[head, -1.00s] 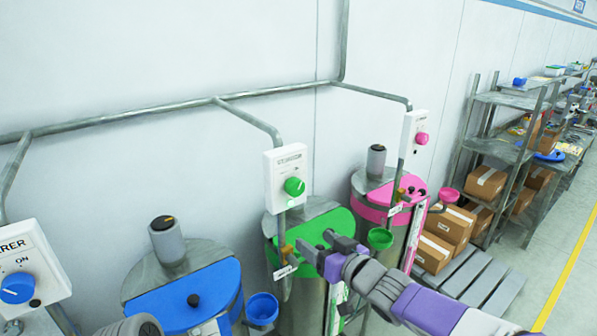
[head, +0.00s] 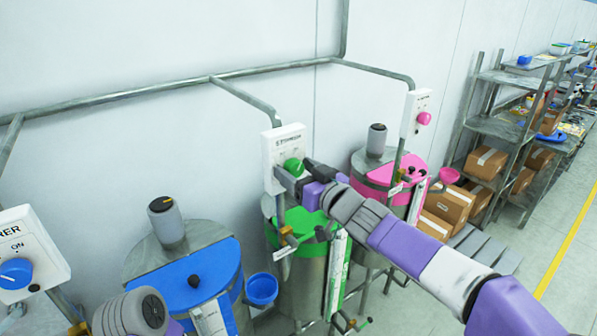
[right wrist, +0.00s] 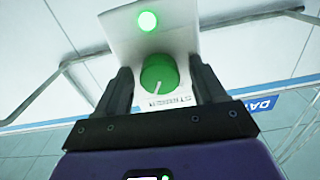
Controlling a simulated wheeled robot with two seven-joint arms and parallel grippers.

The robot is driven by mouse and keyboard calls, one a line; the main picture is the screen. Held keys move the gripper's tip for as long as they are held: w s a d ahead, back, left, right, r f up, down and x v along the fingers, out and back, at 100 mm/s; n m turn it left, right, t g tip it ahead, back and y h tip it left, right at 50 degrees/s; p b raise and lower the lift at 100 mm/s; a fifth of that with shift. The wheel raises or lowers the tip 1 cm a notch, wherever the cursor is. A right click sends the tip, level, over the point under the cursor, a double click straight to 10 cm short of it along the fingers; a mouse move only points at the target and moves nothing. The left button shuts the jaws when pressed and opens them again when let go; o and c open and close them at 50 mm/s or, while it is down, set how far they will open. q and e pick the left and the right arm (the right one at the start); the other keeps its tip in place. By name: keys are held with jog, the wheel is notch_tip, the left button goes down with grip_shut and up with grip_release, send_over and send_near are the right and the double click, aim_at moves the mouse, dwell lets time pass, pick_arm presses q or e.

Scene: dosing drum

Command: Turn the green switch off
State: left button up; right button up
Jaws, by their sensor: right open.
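The green switch (head: 293,167) is a round knob on a white box (head: 273,152) at the end of a wall pipe. In the right wrist view the green knob (right wrist: 158,75) has a white pointer mark on its lower part, and a green lamp (right wrist: 148,21) on the box is lit. My right gripper (head: 295,175) is open, with one finger on each side of the knob. In the right wrist view my right gripper (right wrist: 160,72) has gaps visible between fingers and knob. My left gripper is out of view.
A blue switch (head: 16,273) is at the far left and a pink switch (head: 424,118) is to the right. Below are drums with a blue lid (head: 190,280), a green lid (head: 300,226) and a pink lid (head: 385,174). Shelves with boxes (head: 486,162) stand at right.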

jog(key=c, duration=1.1)
jog(key=shift+o, duration=0.2)
jog(key=shift+n, duration=0.4)
jog(key=n+b, duration=0.1)
jog(key=n, duration=0.4)
jog(key=shift+f+n, duration=0.1)
jog(key=shift+n, duration=0.3)
jog(key=n+b, duration=0.1)
jog(key=n, duration=0.4)
jog(key=shift+n, duration=0.3)
jog(key=o, duration=1.1)
jog(key=shift+c, duration=0.2)
